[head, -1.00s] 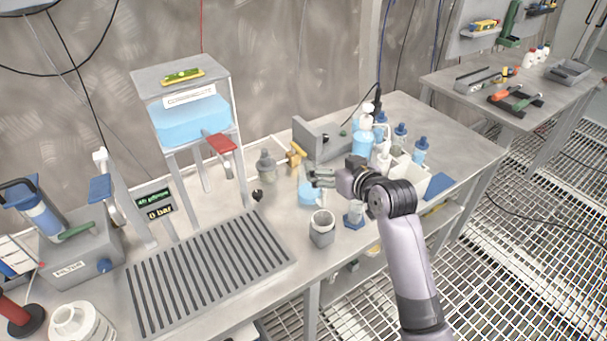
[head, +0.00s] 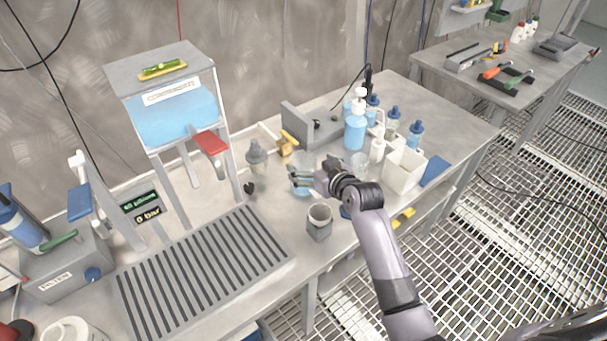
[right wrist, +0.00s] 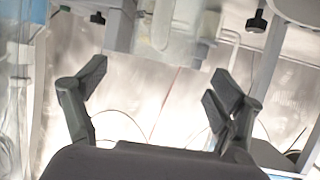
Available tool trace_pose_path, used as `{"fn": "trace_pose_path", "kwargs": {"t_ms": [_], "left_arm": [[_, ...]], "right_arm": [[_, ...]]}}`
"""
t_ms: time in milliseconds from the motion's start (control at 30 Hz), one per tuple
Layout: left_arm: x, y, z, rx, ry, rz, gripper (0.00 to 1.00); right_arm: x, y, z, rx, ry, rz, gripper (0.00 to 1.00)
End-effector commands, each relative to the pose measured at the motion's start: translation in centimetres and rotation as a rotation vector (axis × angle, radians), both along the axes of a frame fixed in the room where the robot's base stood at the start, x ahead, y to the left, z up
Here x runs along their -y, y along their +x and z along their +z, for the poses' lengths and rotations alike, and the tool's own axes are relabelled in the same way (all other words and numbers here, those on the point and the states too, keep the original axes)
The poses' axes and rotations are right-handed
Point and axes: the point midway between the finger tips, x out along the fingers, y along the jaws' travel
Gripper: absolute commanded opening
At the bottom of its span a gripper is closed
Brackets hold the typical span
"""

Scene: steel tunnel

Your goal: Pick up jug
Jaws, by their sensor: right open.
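The jug (head: 304,161) looks like a clear vessel with pale blue liquid in its lower part, standing on the bench near its front middle. My right gripper (head: 291,181) comes in from the right at the jug and hides part of it. In the right wrist view my right gripper (right wrist: 158,98) is open, its fingers wide apart with nothing gripped between them. A blurred, pale, see-through shape shows at the top of that view; I cannot tell if it is the jug. My left gripper is not in view.
A grey cup (head: 319,222) stands just in front of the jug. A grey bottle (head: 257,157) and a yellow valve (head: 287,143) are behind it. A clear beaker (head: 359,166), pump bottles and a white caddy (head: 404,166) stand to the right. A slotted drain grate (head: 205,268) lies at left.

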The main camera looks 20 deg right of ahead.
Motion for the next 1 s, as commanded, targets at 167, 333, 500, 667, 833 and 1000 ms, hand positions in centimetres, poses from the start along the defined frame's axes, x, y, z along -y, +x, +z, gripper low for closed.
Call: {"fn": "trace_pose_path", "kwargs": {"t_ms": [167,333,500,667,833,1000], "left_arm": [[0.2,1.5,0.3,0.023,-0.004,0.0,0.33],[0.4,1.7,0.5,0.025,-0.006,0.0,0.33],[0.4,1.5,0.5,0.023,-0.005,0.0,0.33],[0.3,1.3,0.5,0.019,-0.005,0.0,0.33],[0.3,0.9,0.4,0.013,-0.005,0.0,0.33],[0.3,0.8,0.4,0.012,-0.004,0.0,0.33]], "right_arm": [[-0.4,1.7,-0.6,0.0,0.002,0.0,0.88],[-0.8,4.0,-1.6,-0.001,0.001,0.001,0.88],[-1.0,5.1,-2.1,0.0,0.002,0.0,0.88],[-1.1,5.3,-2.2,0.0,0.001,0.0,0.88],[-1.0,5.3,-2.2,0.0,0.001,0.0,0.83],[-1.0,5.2,-2.2,0.0,0.001,0.0,0.71]]}}
